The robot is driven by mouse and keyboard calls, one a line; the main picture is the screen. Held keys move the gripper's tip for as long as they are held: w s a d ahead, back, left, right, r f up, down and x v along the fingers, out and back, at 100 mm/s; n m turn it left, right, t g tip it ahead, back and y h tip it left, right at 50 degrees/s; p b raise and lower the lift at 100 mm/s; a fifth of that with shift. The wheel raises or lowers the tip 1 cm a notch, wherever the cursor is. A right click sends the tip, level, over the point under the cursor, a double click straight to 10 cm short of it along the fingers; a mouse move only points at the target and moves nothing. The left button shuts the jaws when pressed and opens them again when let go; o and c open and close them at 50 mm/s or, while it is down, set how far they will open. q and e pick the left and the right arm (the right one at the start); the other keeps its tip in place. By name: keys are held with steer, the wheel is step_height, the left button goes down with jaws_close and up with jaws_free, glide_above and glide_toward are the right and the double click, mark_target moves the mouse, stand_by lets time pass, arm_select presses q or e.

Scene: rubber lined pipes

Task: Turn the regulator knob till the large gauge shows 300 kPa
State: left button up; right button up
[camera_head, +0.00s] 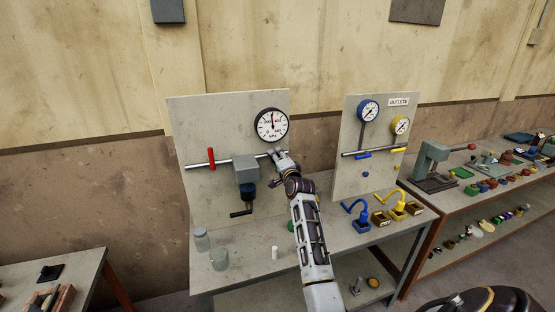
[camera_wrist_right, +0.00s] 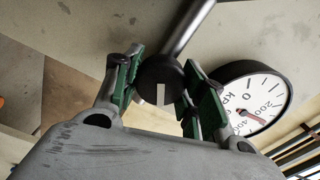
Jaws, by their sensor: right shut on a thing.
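The large gauge (camera_head: 271,124) is round and white with a black rim, on the left upright panel. Its needle points roughly straight up in the head view; the exact reading is too small to tell. The wrist view shows this gauge (camera_wrist_right: 250,103) turned, with a red needle between the marks 200 and 400. My right gripper (camera_head: 279,156) is at the pipe just below the gauge. In the wrist view its green-padded fingers are shut on the round black regulator knob (camera_wrist_right: 157,72), which has a white mark. The knob is hidden in the head view. My left gripper is not in view.
A grey block (camera_head: 246,168) with a black handle (camera_head: 241,213) hangs on the pipe, left of my gripper. A red lever (camera_head: 211,158) is farther left. Glass jars (camera_head: 202,239) stand on the bench. The outlets panel (camera_head: 372,180) stands to the right.

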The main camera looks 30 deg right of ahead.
steer(key=o, duration=1)
steer(key=shift+o, duration=0.2)
steer(key=shift+s, duration=0.1)
steer(key=v, duration=1.1)
steer(key=shift+s, duration=0.4)
steer(key=shift+a+f, duration=0.1)
steer(key=shift+f, duration=0.1)
